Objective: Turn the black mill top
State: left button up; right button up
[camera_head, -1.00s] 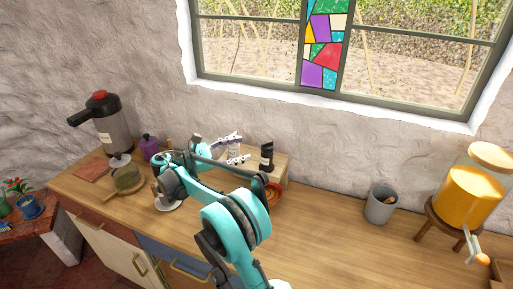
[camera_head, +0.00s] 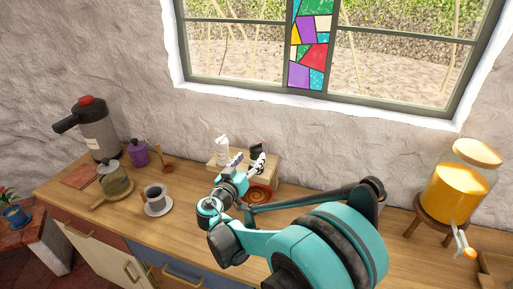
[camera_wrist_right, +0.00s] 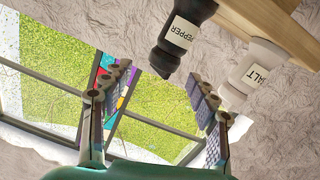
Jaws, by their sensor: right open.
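The black mill (camera_head: 257,147) stands on a small wooden riser (camera_head: 273,173) against the back wall, partly hidden by my right gripper. In the right wrist view, which shows it upside down, the black mill (camera_wrist_right: 183,35) carries a PEPPER label. Its narrow top points toward the gap between my fingertips. My right gripper (camera_head: 247,163) is open in front of the mill. In the right wrist view, the two padded fingers of the right gripper (camera_wrist_right: 160,88) are spread, with nothing held. Whether a finger touches the mill is unclear. My left gripper is not in view.
A white mill labelled SALT (camera_wrist_right: 256,67) stands beside the black one, close to one finger; it also shows in the head view (camera_head: 222,149). An orange bowl (camera_head: 258,196) sits by the riser. A cup on a saucer (camera_head: 155,195) stands left. A juice dispenser (camera_head: 455,190) stands right.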

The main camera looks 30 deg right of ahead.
aim_at(254, 151)
jog(key=shift+s+a+m+t, duration=0.3)
jog(key=shift+m+t, duration=0.1)
jog(key=shift+m, duration=0.5)
jog(key=shift+w+d, duration=0.15)
jog(key=b+x, duration=0.1)
jog(key=x, duration=0.6)
jog(key=shift+w+d+b, duration=0.1)
jog(key=shift+w+b, duration=0.15)
jog(key=shift+b, duration=0.1)
jog(key=c, duration=1.2)
